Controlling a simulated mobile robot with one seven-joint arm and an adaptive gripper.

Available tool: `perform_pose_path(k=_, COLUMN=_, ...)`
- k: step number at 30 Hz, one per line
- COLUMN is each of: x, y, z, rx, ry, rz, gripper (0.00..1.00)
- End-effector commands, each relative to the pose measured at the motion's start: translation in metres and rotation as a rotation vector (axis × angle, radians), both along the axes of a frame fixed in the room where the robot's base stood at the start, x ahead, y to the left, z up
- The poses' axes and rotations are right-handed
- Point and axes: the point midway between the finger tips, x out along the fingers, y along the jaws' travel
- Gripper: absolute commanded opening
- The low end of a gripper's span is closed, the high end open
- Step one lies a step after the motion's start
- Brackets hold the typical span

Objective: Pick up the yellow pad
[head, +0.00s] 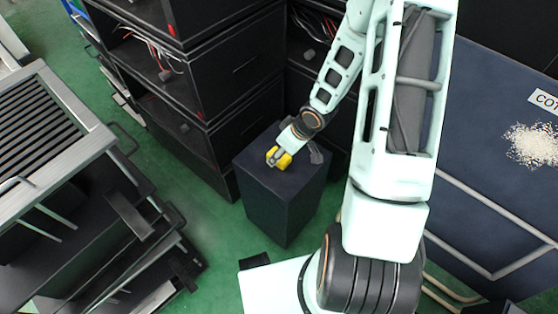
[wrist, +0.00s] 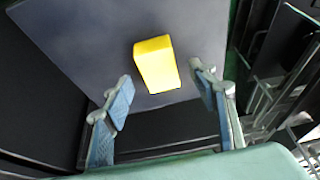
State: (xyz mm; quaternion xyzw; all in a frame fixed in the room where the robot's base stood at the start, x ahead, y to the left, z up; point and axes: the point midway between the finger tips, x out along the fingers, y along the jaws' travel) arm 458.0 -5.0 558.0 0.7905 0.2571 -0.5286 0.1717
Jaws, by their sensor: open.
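The yellow pad (wrist: 156,65) is a small block on top of the dark box (wrist: 75,40). In the wrist view it lies ahead of my gripper (wrist: 160,93), between the lines of the two spread fingers and apart from both. My gripper is open and empty. In the head view my gripper (head: 279,157) is over the dark box (head: 285,205), right at the yellow pad (head: 284,160), and partly covers it.
Black cabinets (head: 235,75) with open shelves and loose wires stand behind the box. A slatted rack (head: 45,130) is at the left. A dark blue panel (head: 500,110) with pale rails is at the right. Green floor (head: 215,225) is clear left of the box.

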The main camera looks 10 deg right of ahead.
Motion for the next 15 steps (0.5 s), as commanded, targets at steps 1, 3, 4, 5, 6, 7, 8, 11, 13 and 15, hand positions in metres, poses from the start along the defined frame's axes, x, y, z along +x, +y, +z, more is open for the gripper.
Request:
perform_pose_path(k=1, x=0.0031, y=0.0029, z=-0.0120, rx=0.001, ry=-0.001, rz=0.002, gripper=0.53)
perform_pose_path(k=3, x=0.0053, y=0.0044, z=-0.0172, rx=0.000, ry=-0.001, rz=0.001, gripper=0.53)
perform_pose_path(k=4, x=0.0058, y=0.0047, z=-0.0181, rx=0.001, ry=-0.001, rz=0.000, gripper=0.53)
perform_pose_path(k=5, x=0.0062, y=0.0050, z=-0.0185, rx=0.001, ry=-0.001, rz=0.000, gripper=0.53)
perform_pose_path(k=6, x=0.0063, y=0.0050, z=-0.0182, rx=0.001, ry=-0.001, rz=0.000, gripper=0.53)
perform_pose_path(k=7, x=0.0064, y=0.0049, z=-0.0177, rx=0.001, ry=-0.001, rz=0.000, gripper=0.53)
perform_pose_path(k=8, x=0.0064, y=0.0048, z=-0.0173, rx=0.001, ry=-0.001, rz=0.000, gripper=0.53)
perform_pose_path(k=11, x=0.0063, y=0.0046, z=-0.0169, rx=0.001, ry=-0.001, rz=0.000, gripper=0.53)
perform_pose_path(k=13, x=0.0063, y=0.0046, z=-0.0168, rx=0.001, ry=-0.001, rz=0.000, gripper=0.45)
perform_pose_path(k=15, x=0.0063, y=0.0046, z=-0.0168, rx=0.001, ry=-0.001, rz=0.000, gripper=0.38)
